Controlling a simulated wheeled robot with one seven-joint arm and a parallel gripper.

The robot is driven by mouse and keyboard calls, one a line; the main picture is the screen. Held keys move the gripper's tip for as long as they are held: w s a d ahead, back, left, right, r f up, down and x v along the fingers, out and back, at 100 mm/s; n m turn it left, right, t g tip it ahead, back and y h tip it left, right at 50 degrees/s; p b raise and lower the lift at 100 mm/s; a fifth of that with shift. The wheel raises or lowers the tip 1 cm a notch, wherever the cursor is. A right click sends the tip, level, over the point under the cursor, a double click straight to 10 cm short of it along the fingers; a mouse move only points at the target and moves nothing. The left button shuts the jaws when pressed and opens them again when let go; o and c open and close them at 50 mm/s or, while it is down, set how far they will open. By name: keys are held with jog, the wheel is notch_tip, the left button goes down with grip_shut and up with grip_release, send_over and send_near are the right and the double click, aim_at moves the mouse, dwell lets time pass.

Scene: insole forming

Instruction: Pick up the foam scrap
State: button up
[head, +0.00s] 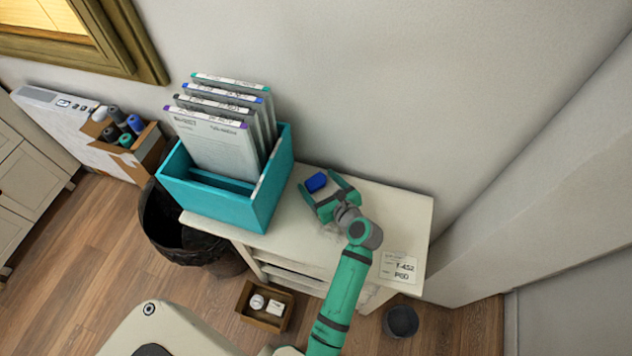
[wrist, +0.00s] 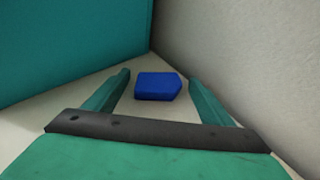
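The foam scrap (head: 316,182) is a small blue block lying on the white cabinet top, close to the wall and to the right of the teal file box. In the wrist view the foam scrap (wrist: 158,86) lies ahead, between and slightly beyond the lines of the two fingers. My gripper (head: 331,190) is green and open, low over the cabinet top. Its fingers also show in the wrist view (wrist: 157,84), spread apart with a gap on each side of the scrap. Nothing is held.
The teal box (head: 222,205) with several grey folders stands left of the gripper. The wall (wrist: 235,60) is close on the right in the wrist view. A label card (head: 399,267) lies at the cabinet's right. A black bin (head: 165,225) and small wooden box (head: 262,318) stand on the floor.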

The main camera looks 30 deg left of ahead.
jog(key=c, duration=0.9)
jog(key=shift+c, duration=0.2)
